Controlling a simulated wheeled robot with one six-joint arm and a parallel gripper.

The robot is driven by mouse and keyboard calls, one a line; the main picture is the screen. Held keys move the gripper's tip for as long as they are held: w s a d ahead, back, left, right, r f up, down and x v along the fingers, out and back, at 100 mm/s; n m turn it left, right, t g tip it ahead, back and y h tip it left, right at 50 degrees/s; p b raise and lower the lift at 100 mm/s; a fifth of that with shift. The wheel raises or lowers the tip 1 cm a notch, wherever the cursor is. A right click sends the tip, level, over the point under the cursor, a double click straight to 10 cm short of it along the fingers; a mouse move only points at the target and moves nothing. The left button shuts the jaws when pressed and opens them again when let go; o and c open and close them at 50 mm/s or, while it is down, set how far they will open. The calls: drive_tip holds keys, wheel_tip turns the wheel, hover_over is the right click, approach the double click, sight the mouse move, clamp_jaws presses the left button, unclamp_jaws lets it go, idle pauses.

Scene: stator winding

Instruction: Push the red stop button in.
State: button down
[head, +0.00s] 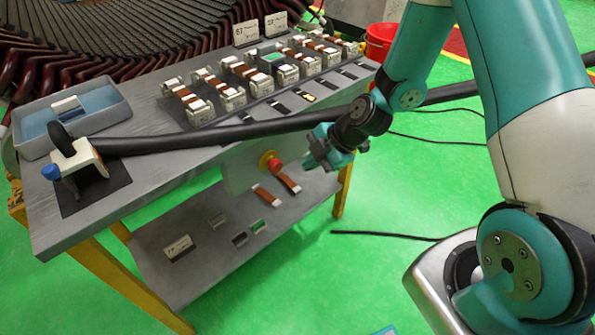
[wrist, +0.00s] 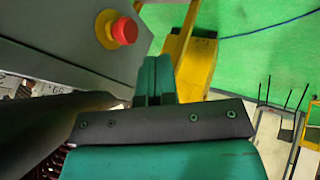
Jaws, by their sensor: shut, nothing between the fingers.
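The red stop button (head: 275,165) sits on a yellow base on a grey panel under the front edge of the workbench's top. In the wrist view the red button (wrist: 124,31) stands out from its yellow base at the upper left. My gripper (head: 312,163) is shut and empty, to the right of the button in the head view. In the wrist view my gripper's fingers (wrist: 156,68) are together, to the right of and below the button. A gap shows between the fingers and the button there, so they are apart.
A thick black cable (head: 225,133) runs across the bench and passes above my gripper. A yellow bench leg (head: 343,190) stands close to the right. The lower shelf (head: 205,272) carries brown-strapped parts. Green floor (head: 400,220) is open in front, with thin black cables on it.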

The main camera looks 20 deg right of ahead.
drive_tip(key=v, duration=0.3)
drive_tip(key=shift+s+d+r, duration=0.1)
drive_tip(key=shift+s+r, duration=0.1)
drive_tip(key=shift+r, duration=0.1)
drive_tip(key=s+a+r+m+g+p, duration=0.1)
drive_tip(key=s+a+r+m, duration=0.25)
drive_tip(key=r, duration=0.35)
drive_tip(key=s+a+r+m+g, duration=0.25)
drive_tip(key=s+a+r, duration=0.2)
drive_tip(key=r, duration=0.35)
drive_tip(key=s+r+m+h, duration=0.1)
drive_tip(key=s+r+m, duration=0.2)
drive_tip(key=s, duration=0.3)
drive_tip(key=s+a+r+m+h+p, duration=0.1)
drive_tip(key=s+r+m, duration=0.3)
drive_tip(key=s, duration=0.3)
drive_tip(key=shift+a+r+m, duration=0.3)
drive_tip(key=shift+r, duration=0.15)
